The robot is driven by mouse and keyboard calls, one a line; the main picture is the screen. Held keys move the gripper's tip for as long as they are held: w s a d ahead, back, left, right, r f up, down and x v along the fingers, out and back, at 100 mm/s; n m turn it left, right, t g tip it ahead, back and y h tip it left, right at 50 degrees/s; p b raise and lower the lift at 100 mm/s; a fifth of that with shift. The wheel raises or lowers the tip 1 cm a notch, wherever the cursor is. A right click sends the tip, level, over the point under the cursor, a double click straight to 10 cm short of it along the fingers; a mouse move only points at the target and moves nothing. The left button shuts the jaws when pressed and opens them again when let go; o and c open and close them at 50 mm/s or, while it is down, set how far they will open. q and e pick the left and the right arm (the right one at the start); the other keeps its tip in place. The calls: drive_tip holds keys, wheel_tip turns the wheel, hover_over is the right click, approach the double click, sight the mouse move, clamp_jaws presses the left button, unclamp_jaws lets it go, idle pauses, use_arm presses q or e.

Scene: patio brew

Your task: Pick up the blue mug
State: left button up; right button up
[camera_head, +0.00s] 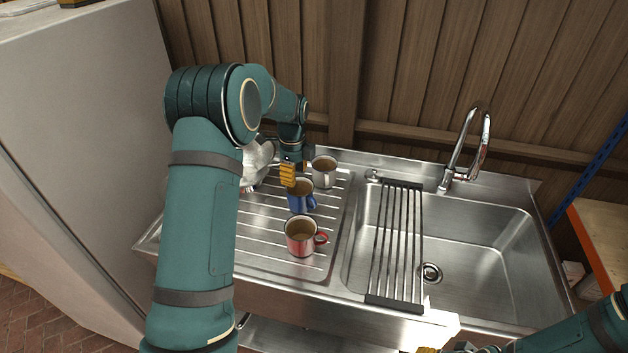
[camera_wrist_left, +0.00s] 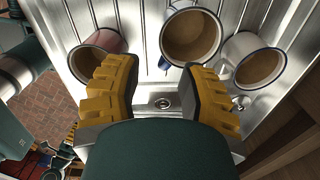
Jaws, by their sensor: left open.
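The blue mug (camera_head: 300,204) stands upright on the ribbed drainboard, between a red mug (camera_head: 300,246) nearer me and a pale grey mug (camera_head: 325,181) behind. All three have brown insides. My left gripper (camera_head: 288,178) is open and empty, pointing down just above and beside the blue mug's far left rim. The red mug (camera_wrist_left: 100,44) is left and the grey mug (camera_wrist_left: 254,62) right. My right gripper (camera_head: 436,349) barely shows at the bottom edge.
A shiny metal vessel (camera_head: 258,163) stands left of the mugs, partly hidden by my left arm. A slatted rack (camera_head: 397,245) spans the sink basin (camera_head: 470,235). A tall faucet (camera_head: 471,150) rises behind. A wooden wall (camera_head: 420,70) closes the back.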

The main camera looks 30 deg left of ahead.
use_arm(q)
hover_over(296, 212)
wheel_tip(296, 212, down, 7)
drive_tip(key=shift+w+f, duration=0.1)
drive_tip(key=shift+w, duration=0.05)
drive_tip(key=shift+a+f, duration=0.15)
drive_tip(key=shift+f, duration=2.8)
clamp_jaws()
